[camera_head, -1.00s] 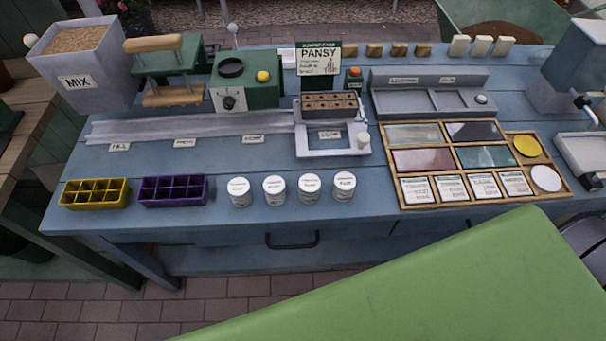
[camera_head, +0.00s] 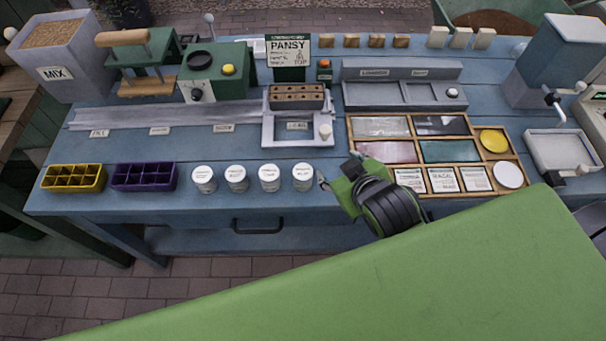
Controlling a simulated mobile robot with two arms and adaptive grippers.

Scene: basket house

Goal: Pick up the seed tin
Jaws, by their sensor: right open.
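Several white seed tins stand upright in a row at the front of the blue workbench. From left to right I see tins (camera_head: 204,180), (camera_head: 236,179), (camera_head: 270,178) and the rightmost tin (camera_head: 303,178); their lid labels are too small to read. My right gripper (camera_head: 336,171) is just right of the rightmost tin, above the bench. It is open, with nothing seen between its fingers, and one fingertip is close to that tin; I cannot tell whether they touch. My left gripper is out of view.
A yellow cell tray (camera_head: 73,189) and a purple one (camera_head: 144,189) lie left of the tins. Behind stand a grey platform with a brown plug tray (camera_head: 297,103) and a PANSY sign (camera_head: 288,58). A wooden sorting tray (camera_head: 437,136) lies partly behind my right gripper.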

